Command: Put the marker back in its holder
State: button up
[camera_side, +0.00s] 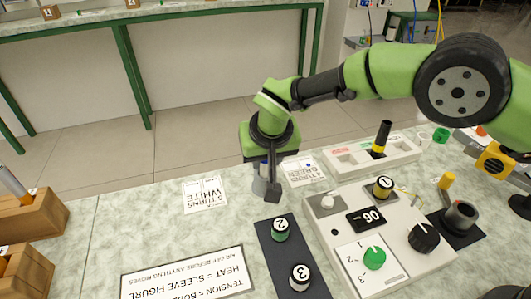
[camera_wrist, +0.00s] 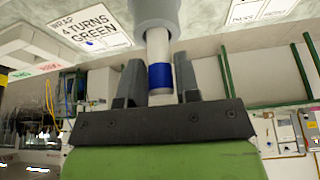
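My gripper (camera_side: 268,178) points down over the bench at the middle of the side view. In the wrist view its dark fingers (camera_wrist: 158,85) lie close on both sides of a white rod with a blue band (camera_wrist: 160,76). A wider grey cylinder (camera_wrist: 157,12) is at the rod's far end. The side view shows a grey-blue part (camera_side: 260,183) beside the fingers, mostly hidden. I cannot tell if this is the marker. A black and yellow marker-like piece (camera_side: 382,138) stands upright, slightly tilted, in a white tray (camera_side: 345,165) with slots.
A control box (camera_side: 335,235) with knobs stands to the right. A dark strip (camera_side: 267,250) holds two numbered pieces, green (camera_side: 280,230) and black (camera_side: 300,276). Wooden blocks (camera_side: 35,220) stand at left.

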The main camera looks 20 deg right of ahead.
jog(key=shift+o, duration=1.1)
jog(key=shift+r, duration=0.1)
jog(key=shift+r, duration=0.2)
jog(key=v, duration=1.1)
jog(key=shift+s+r, duration=0.15)
jog(key=shift+r, duration=0.25)
